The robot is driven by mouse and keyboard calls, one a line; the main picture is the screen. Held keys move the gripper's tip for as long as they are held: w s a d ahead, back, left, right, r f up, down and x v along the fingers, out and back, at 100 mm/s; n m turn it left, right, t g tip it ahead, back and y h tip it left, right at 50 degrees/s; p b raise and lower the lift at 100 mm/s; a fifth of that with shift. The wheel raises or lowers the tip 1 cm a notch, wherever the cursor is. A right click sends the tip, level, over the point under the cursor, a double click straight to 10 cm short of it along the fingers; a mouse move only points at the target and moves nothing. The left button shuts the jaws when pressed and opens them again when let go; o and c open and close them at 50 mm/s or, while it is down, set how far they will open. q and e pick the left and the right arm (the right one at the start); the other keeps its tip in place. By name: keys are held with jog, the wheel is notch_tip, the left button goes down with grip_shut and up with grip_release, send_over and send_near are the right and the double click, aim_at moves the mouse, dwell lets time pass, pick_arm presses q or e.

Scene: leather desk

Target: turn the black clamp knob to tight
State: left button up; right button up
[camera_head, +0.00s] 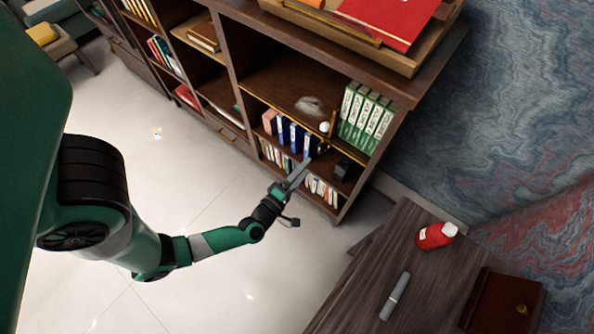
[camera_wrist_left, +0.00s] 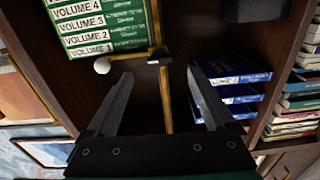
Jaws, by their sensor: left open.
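My left gripper (camera_head: 299,173) reaches toward the bookcase, with its jaws open and nothing between the tips. In the left wrist view the two fingers of the gripper (camera_wrist_left: 160,80) point at a brass rod on the shelf. A small black piece, which looks like the clamp knob (camera_wrist_left: 158,55), sits on this rod, beyond and roughly between the fingertips, apart from them. A white ball (camera_wrist_left: 102,66) ends a thin brass arm beside it; the ball also shows in the head view (camera_head: 325,127). Whether the knob is tight cannot be told. My right gripper is not in view.
Green volumes (camera_head: 366,118) stand on one side of the rod and blue books (camera_head: 297,138) on the other. A dark block (camera_head: 342,168) is nearby. A desk (camera_head: 365,282) with a red bottle (camera_head: 436,235) stands lower right. Open floor lies below the arm.

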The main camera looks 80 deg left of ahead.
pick_arm(q)
jog(key=shift+p+v, duration=0.3)
jog(key=shift+v, duration=1.55)
